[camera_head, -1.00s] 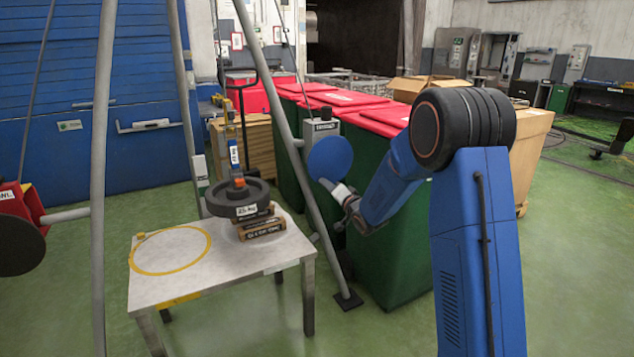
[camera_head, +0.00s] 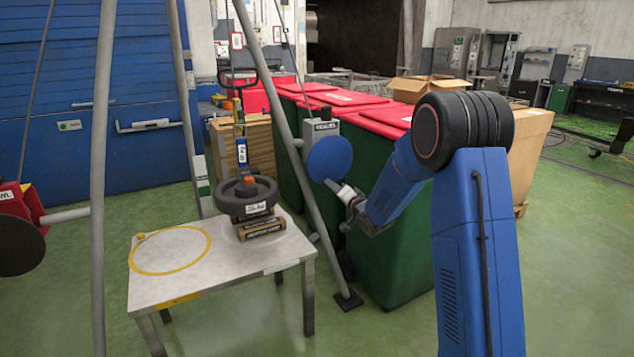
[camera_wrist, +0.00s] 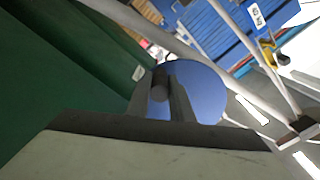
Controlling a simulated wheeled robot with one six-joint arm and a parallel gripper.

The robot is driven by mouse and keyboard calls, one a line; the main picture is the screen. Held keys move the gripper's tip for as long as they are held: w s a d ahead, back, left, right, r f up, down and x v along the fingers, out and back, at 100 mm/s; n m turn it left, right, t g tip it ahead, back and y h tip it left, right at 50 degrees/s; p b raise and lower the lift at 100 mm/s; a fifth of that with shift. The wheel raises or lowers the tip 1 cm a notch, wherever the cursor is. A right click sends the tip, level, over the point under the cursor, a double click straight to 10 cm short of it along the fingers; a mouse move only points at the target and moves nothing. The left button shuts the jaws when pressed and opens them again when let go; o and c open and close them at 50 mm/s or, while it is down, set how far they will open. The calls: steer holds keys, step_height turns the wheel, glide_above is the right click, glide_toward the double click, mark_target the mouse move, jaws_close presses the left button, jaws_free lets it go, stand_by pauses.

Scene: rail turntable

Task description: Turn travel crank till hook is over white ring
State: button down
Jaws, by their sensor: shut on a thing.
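A blue crank disc (camera_head: 329,158) sits on a grey box (camera_head: 325,131) on the frame leg; the small label is hard to read. My gripper (camera_head: 350,197) is at the lower right of this disc. In the wrist view its fingers (camera_wrist: 160,98) are shut around a dark crank handle (camera_wrist: 160,84) in front of the blue disc. The hook block (camera_head: 241,152), with a white label, hangs above the table; its hook tip is hidden. A dark round weight (camera_head: 246,196) is under it, over dark-edged blocks (camera_head: 261,229). A yellow ring (camera_head: 150,272) marks the table top.
The white table (camera_head: 210,277) stands between grey frame legs (camera_head: 101,180). A red housing with a dark disc (camera_head: 18,250) is at the far left. Green bins with red lids (camera_head: 385,250) stand close behind my arm.

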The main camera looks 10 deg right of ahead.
steer(key=shift+d, duration=0.1)
steer(key=shift+w+d+f, duration=0.1)
steer(key=shift+w+d, duration=0.05)
steer(key=shift+d, duration=0.25)
steer(key=shift+w+d+f, duration=0.1)
steer(key=shift+w+d, duration=0.05)
steer(key=shift+d, duration=0.25)
steer(key=c, duration=1.4)
jaws_free()
steer(key=shift+o, duration=0.2)
steer(key=v, duration=0.8)
steer(key=shift+a+r, duration=0.1)
